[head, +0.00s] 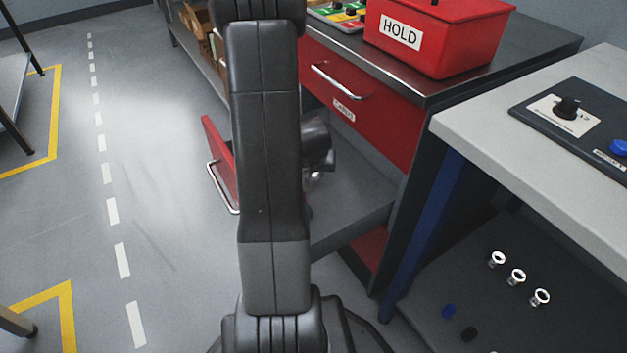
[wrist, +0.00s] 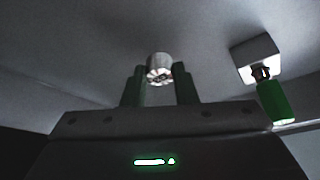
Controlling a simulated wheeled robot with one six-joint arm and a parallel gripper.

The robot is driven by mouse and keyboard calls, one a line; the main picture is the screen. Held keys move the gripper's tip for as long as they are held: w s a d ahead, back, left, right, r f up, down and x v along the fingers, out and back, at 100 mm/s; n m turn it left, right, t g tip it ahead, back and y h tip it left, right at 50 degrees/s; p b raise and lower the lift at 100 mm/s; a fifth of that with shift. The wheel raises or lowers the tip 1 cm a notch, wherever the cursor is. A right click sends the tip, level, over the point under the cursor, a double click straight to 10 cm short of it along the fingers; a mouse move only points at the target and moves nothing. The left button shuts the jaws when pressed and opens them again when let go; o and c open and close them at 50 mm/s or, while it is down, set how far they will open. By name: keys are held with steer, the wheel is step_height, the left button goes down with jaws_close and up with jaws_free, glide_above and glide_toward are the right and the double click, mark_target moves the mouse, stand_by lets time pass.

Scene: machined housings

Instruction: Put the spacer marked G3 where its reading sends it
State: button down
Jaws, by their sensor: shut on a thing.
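A pale metallic spacer (wrist: 160,66) is gripped between the two fingers of my gripper (wrist: 161,84) in the wrist view. No G3 mark on it can be read. In the head view my arm hides most of my gripper (head: 318,165); it is low, over an open drawer (head: 352,205) of the red cabinet. A small shiny piece shows at its tip, partly hidden. No reading is legible.
A red box marked HOLD (head: 440,45) and a tray of coloured sections (head: 338,14) stand on the cabinet (head: 480,77). A pale bench (head: 560,175) at right bears a panel with a knob (head: 568,106).

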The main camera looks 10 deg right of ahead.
steer(key=shift+f+b, duration=0.4)
steer(key=shift+f, duration=0.55)
steer(key=shift+f, duration=0.15)
steer(key=c, duration=1.1)
jaws_free()
steer(key=shift+c, duration=0.2)
steer(key=shift+r, duration=0.25)
steer(key=p+v, duration=0.6)
steer(key=v, duration=0.6)
steer(key=shift+f, duration=0.1)
